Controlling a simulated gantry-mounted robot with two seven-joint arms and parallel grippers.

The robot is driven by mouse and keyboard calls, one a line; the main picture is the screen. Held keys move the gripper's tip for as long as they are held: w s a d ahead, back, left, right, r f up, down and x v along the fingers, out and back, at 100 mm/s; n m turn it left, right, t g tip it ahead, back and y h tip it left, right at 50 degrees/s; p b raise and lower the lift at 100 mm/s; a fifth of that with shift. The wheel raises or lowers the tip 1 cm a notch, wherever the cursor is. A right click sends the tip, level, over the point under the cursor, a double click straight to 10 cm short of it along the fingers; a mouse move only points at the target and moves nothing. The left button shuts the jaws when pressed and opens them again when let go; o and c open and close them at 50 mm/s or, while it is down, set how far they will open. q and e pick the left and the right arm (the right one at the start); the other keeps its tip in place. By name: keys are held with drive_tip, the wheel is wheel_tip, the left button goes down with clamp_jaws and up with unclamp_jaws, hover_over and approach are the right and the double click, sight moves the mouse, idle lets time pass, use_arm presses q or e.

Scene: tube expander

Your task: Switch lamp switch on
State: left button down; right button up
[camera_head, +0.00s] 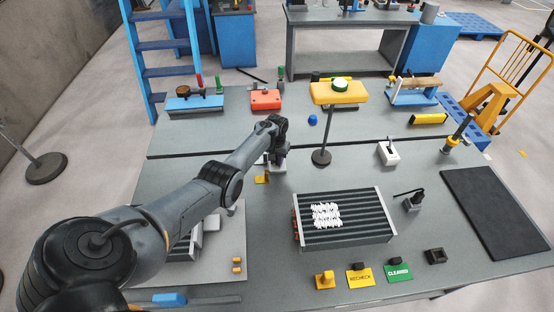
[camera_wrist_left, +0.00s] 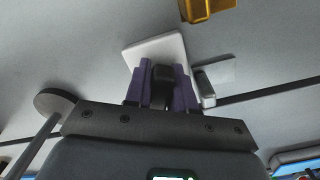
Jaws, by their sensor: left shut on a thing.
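The lamp (camera_head: 338,94) has a yellow head on a dark pole and round base (camera_head: 321,157); no glow shows below it. My left gripper (camera_head: 275,158) is low over the table, just left of that base. In the left wrist view, the purple fingers of my left gripper (camera_wrist_left: 163,80) are shut on a dark lever (camera_wrist_left: 162,76) at a white switch box (camera_wrist_left: 153,50). In the head view my gripper mostly hides this box. A second white box (camera_head: 388,153) with a dark lever stands apart, right of the lamp. My right gripper is not in view.
A yellow piece (camera_head: 262,179) lies close to my left gripper; it also shows in the wrist view (camera_wrist_left: 205,8). A ribbed grey unit (camera_head: 345,232) with white tubes stands in front of the lamp. Yellow and green signs (camera_head: 398,272) stand at the front edge. A black mat (camera_head: 494,215) lies right.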

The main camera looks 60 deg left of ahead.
use_arm(q)
drive_tip(key=shift+m, duration=0.3)
drive_tip(key=c, duration=1)
unclamp_jaws()
drive_tip(key=shift+c, duration=0.2)
drive_tip(key=shift+r, duration=0.15)
drive_tip(key=shift+r, duration=0.25)
wheel_tip(320, 180, up, 9)
drive_tip(key=p, duration=0.3)
drive_tip(key=shift+f, duration=0.15)
drive_tip(key=shift+r, duration=0.7)
drive_tip(key=shift+f, duration=0.1)
